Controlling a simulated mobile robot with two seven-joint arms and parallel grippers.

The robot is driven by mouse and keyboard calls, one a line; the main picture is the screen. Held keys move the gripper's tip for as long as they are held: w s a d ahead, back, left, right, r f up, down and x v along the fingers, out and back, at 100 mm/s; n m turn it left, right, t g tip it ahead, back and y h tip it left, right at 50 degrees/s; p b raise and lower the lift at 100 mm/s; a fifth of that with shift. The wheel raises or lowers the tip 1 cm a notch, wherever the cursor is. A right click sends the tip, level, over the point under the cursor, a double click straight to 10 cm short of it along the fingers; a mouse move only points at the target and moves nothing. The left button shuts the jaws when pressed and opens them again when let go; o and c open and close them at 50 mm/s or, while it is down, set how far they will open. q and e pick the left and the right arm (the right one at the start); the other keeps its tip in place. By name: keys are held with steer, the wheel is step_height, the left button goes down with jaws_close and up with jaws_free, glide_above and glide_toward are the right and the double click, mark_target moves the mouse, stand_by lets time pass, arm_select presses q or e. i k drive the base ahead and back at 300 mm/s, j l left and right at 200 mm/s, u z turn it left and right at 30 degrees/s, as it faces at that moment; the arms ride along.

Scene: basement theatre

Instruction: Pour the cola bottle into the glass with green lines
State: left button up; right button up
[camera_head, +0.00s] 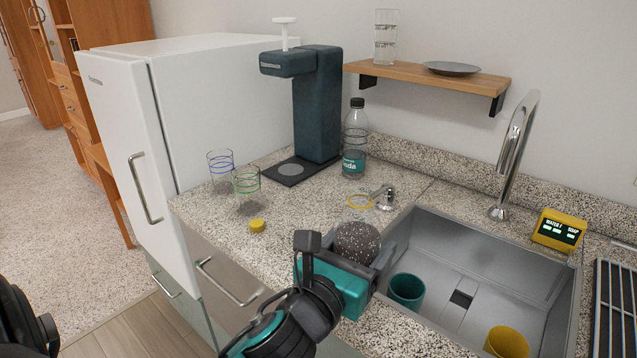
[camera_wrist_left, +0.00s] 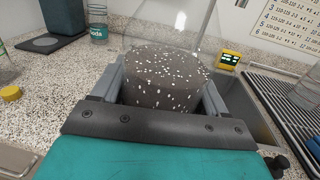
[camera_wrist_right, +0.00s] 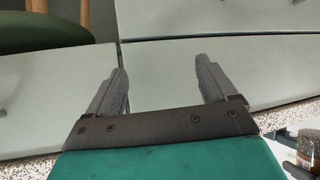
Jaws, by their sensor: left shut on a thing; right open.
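The cola bottle (camera_head: 357,240) is clear, with dark speckled cola inside and a yellow ring at its open top. My left gripper (camera_head: 355,255) is shut around its lower body and holds it roughly upright by the sink's left edge. The cola also fills the middle of the left wrist view (camera_wrist_left: 165,80). The glass with green lines (camera_head: 247,187) stands upright on the counter, left of the bottle and apart from it; it looks empty. My right gripper (camera_wrist_right: 162,78) is open and empty in the right wrist view, facing pale cabinet fronts.
A blue-lined glass (camera_head: 221,168) stands behind the green-lined one. A yellow cap (camera_head: 257,226) lies in front. A soda bottle (camera_head: 354,145) and dark teal machine (camera_head: 316,105) stand behind. The sink (camera_head: 455,235) holds a teal cup (camera_head: 406,290) and yellow cup (camera_head: 507,342).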

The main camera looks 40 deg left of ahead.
mark_target(246, 179)
steer(key=j+u, duration=0.1)
steer(key=u, duration=0.35)
steer(key=k+j+u, duration=0.1)
steer(key=u, duration=0.35)
steer(key=j+u, duration=0.15)
steer(key=u, duration=0.3)
